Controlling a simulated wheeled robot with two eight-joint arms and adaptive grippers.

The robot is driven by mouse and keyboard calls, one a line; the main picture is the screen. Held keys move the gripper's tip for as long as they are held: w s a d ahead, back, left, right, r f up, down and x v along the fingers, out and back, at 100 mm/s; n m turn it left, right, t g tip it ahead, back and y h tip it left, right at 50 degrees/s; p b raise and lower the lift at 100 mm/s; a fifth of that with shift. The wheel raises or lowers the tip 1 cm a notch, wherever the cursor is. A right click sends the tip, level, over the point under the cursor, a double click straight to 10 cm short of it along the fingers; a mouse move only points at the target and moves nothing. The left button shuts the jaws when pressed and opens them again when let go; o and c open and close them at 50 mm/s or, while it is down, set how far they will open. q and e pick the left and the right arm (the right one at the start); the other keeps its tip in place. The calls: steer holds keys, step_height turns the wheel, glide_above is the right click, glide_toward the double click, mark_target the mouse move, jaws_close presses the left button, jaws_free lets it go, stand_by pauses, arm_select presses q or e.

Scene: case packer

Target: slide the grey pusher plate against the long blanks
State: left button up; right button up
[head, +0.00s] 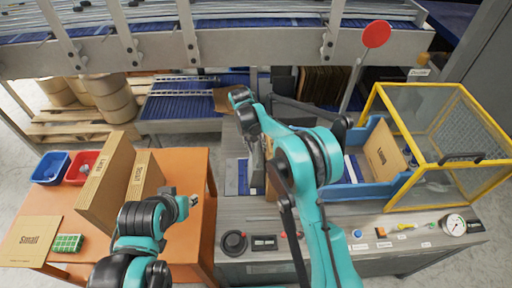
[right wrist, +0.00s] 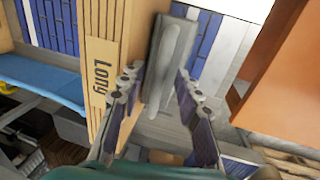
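The grey pusher plate (right wrist: 172,55), with a raised grey bar on it, stands upright beside the long blanks (right wrist: 100,75) in the right wrist view. I cannot tell whether plate and blanks touch. My right gripper (right wrist: 160,78) is open, its fingers spread on either side of the plate's bar, with no clear grip. In the head view my right arm covers most of this spot; the plate (head: 257,168) shows only in part. My left gripper (head: 192,201) is over the orange table, apart from the blanks there; its opening is unclear.
The orange table (head: 185,240) holds upright cartons (head: 108,185), a Small blank (head: 30,240), and blue (head: 50,166) and red bins (head: 82,166). Right of my right arm are a blue tray (head: 400,185) with a Long carton and a yellow-framed guard (head: 440,165). Knobs and a gauge line the front edge.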

steer(key=shift+r, duration=0.15)
step_height(320, 180, up, 12)
steer(key=a, duration=0.2)
steer(key=shift+a+f, duration=0.2)
steer(key=shift+f, duration=0.05)
